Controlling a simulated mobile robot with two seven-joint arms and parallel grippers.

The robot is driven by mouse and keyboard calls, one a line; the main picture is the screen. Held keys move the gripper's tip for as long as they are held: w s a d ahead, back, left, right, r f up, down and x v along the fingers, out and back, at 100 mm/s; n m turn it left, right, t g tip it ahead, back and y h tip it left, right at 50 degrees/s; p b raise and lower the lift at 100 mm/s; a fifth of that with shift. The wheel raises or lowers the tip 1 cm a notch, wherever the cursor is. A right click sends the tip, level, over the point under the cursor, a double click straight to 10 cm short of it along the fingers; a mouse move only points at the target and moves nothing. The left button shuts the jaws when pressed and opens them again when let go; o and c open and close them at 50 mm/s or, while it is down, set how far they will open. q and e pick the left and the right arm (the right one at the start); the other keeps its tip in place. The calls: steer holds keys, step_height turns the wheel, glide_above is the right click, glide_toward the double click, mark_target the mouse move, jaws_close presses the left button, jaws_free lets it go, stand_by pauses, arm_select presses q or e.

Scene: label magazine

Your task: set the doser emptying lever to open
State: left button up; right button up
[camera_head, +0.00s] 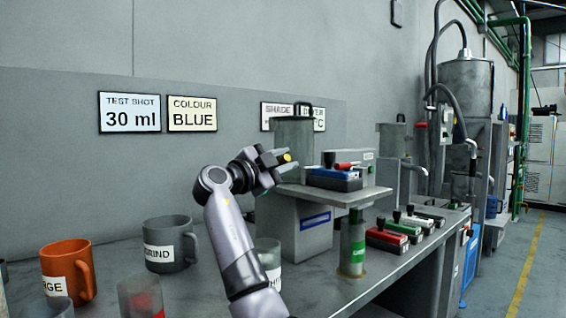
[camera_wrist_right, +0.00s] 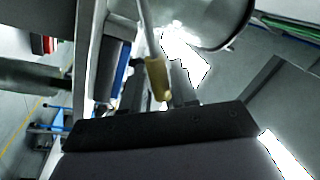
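The doser appears to be the grey lidded cylinder (camera_head: 296,133) on the stand in the head view. A lever with a yellow grip (camera_head: 287,158) shows at its front left. In the right wrist view the lever's yellow grip (camera_wrist_right: 157,78) hangs on a thin grey rod, just ahead of the dark gripper body. My right gripper (camera_head: 283,160) is at the lever, its fingers apart on either side of the yellow grip. I cannot tell whether a finger touches it. The lever's pivot is hidden in the head view. My left gripper is not in view.
An orange mug (camera_head: 68,268), a grey mug (camera_head: 168,246) and clear cups stand on the bench at left. The stand's plate (camera_head: 345,195) carries a blue-and-black block (camera_head: 333,178). A green-banded cylinder (camera_head: 352,240) and several coloured blocks with black knobs stand at right.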

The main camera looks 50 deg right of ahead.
steer(key=shift+o, duration=0.5)
steer(key=a+f, duration=0.1)
steer(key=a, duration=0.6)
